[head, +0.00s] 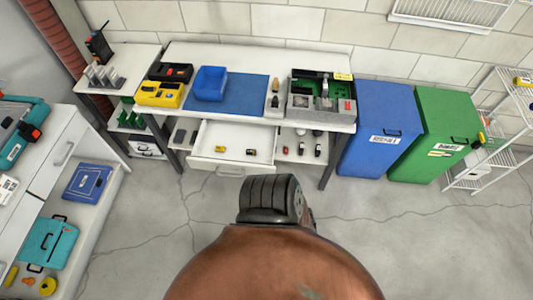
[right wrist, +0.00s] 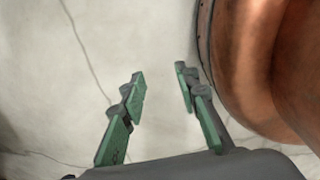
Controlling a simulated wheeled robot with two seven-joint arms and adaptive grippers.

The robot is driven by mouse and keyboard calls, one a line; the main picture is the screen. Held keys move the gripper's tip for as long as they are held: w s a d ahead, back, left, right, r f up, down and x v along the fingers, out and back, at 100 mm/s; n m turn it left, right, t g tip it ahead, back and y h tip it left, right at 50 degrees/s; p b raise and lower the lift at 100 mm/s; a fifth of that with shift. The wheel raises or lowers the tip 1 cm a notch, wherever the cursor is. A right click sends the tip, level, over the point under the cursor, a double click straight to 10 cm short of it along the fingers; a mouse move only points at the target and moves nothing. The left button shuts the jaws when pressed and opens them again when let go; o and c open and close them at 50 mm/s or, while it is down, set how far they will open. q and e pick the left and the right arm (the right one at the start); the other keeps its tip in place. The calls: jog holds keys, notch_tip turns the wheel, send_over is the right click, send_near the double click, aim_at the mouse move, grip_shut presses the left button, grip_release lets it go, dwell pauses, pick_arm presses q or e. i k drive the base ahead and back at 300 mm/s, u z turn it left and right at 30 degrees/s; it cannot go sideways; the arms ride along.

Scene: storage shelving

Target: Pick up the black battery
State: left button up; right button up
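I cannot tell for sure which item is the black battery. Small dark items are candidates in the head view: a pair of dark blocks (head: 186,137) on the low shelf left of the open drawer, and a small dark-and-orange item (head: 251,152) inside the drawer (head: 230,135). My right gripper (right wrist: 161,80) shows in the right wrist view, its two green-padded fingers apart with nothing between them. It hangs over bare floor, beside my copper-coloured body, far from the workbench. My left gripper is in neither view.
The workbench (head: 258,53) stands against the wall, with a blue bin (head: 212,83), yellow box (head: 158,95) and grey tray on it. Blue (head: 380,125) and green (head: 445,140) waste bins stand right. A white cabinet (head: 60,160) is left. Floor in front is clear.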

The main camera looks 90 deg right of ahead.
aim_at(249, 152)
jog(key=k, duration=0.35)
jog(key=z, duration=0.75)
